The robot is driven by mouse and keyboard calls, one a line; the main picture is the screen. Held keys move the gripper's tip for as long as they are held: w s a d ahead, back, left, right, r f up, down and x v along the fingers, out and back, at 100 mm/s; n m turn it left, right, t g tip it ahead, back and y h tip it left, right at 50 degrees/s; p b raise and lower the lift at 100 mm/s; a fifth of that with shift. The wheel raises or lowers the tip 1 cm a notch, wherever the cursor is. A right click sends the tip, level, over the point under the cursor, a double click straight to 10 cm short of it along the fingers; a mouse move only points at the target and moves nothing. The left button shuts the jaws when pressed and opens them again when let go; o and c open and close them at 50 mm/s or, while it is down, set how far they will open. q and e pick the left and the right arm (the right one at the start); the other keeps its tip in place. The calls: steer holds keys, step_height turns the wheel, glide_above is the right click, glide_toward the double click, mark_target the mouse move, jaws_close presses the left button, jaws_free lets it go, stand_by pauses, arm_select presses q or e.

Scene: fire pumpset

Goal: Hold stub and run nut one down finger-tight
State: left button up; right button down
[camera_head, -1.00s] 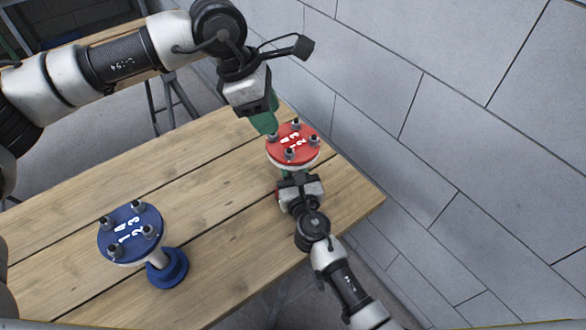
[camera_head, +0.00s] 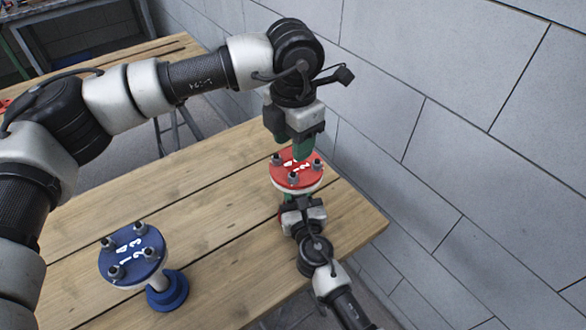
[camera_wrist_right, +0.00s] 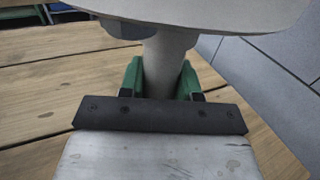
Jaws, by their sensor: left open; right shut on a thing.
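The red-topped stub (camera_head: 297,176) stands near the right end of the table, with numbered marks and several studs with nuts on its flange. My right gripper (camera_head: 293,198) is shut on the stub's neck below the flange. In the right wrist view its green fingers (camera_wrist_right: 164,82) sit on both sides of the grey pipe (camera_wrist_right: 166,60), under the flange. My left gripper (camera_head: 296,152) is open, pointing down just above the far part of the red flange. Its fingertips hide part of the flange and perhaps a nut; I cannot tell whether they touch one.
A blue-topped stub (camera_head: 133,256) with several nuts stands at the table's left front on a blue base (camera_head: 168,291). The wooden table (camera_head: 205,200) is clear between the two stubs. A grey block wall (camera_head: 450,130) rises close on the right.

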mark_target(293, 175)
arm_select(q)
step_height(293, 175, down, 8)
steer(key=shift+c, duration=0.2)
jaws_close()
stand_by(0.4)
